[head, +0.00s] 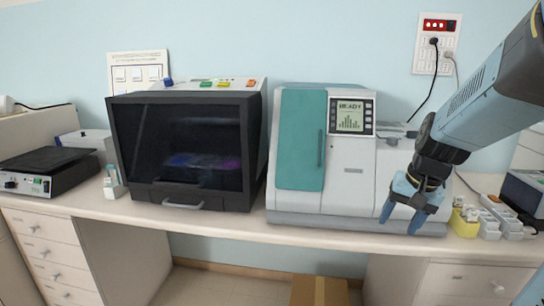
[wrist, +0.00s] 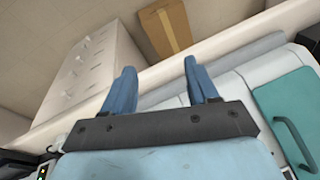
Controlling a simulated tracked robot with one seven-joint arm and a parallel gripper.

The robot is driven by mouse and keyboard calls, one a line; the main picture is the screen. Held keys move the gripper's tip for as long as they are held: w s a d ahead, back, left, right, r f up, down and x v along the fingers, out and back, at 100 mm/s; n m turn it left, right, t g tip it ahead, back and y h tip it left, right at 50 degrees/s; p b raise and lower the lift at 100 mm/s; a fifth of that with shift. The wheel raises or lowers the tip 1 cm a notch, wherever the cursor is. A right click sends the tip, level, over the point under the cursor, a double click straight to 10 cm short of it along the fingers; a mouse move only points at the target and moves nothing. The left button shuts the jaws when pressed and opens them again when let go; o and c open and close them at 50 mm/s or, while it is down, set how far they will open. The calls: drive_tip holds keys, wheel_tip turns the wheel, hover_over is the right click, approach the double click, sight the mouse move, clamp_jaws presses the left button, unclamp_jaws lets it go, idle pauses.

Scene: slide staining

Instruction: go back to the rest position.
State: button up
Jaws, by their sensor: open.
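My gripper (head: 403,218) hangs at the right in the head view, in front of the right part of the white machine (head: 348,182) with the teal door. Its blue fingers point down and stand apart with nothing between them. In the wrist view my gripper (wrist: 160,85) also shows open and empty, above the bench's front edge (wrist: 195,58). The teal door (wrist: 292,108) is shut and lies to the right there. The machine's screen reads READY. My gripper hides some of the machine's right side.
A black-fronted machine (head: 185,150) stands left of the white one. A yellow holder (head: 464,220) and white blocks (head: 489,226) stand close right of my gripper. A black-topped device (head: 45,172) is at far left. A cardboard box (head: 319,290) is on the floor.

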drive_tip(key=s+a+r+n+t+h, duration=0.1)
drive_tip(key=s+a+r+n+t, duration=0.2)
drive_tip(key=s+r, duration=0.5)
drive_tip(key=shift+s+a+r+n, duration=0.25)
drive_tip(key=shift+s+a+n, duration=0.45)
drive_tip(key=shift+s+a, duration=0.15)
